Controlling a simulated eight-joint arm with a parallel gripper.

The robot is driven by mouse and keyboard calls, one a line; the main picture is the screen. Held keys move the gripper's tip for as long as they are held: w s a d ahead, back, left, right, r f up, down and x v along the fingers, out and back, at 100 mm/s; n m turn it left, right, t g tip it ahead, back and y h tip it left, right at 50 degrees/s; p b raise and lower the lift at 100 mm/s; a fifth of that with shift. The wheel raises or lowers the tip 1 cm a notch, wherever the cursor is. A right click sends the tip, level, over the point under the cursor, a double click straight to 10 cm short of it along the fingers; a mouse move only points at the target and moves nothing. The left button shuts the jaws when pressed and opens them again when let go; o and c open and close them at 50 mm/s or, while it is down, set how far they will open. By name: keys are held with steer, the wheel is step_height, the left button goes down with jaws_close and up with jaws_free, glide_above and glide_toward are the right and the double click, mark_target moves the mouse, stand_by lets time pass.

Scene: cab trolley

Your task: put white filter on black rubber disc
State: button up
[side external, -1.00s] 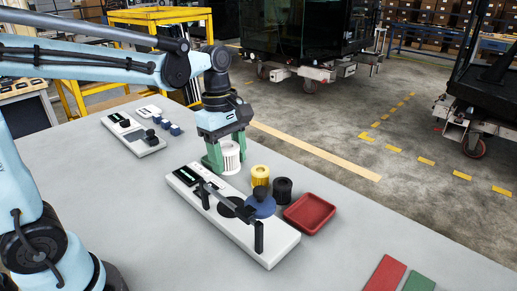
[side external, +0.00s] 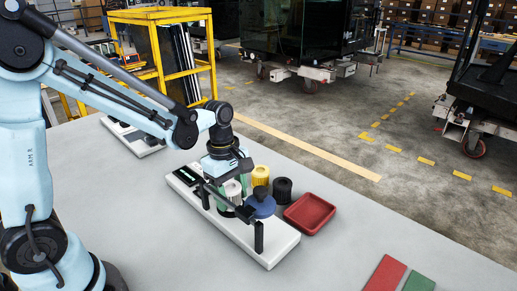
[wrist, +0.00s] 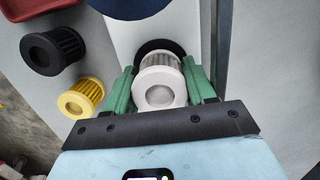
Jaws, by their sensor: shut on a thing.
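My gripper (side external: 231,186) is shut on the white filter (wrist: 163,79), with a green finger on each side of it. The filter is pleated and upright, and it also shows partly hidden in the side view (side external: 233,189). The black rubber disc (wrist: 160,46) lies on the white base plate, its dark rim showing just beyond the filter in the wrist view. The filter is over or very close to the disc. I cannot tell whether the filter touches it.
A dark bar on posts (side external: 259,236) crosses the white plate (side external: 268,252) close to my gripper. A blue disc with a knob (side external: 261,206) sits beside it. A yellow filter (side external: 260,175), a black filter (side external: 283,189) and a red tray (side external: 309,213) stand behind and right.

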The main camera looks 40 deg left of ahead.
steer(key=shift+f, duration=0.3)
steer(key=o, duration=1.1)
steer(key=shift+f, duration=0.1)
steer(key=shift+o, duration=0.2)
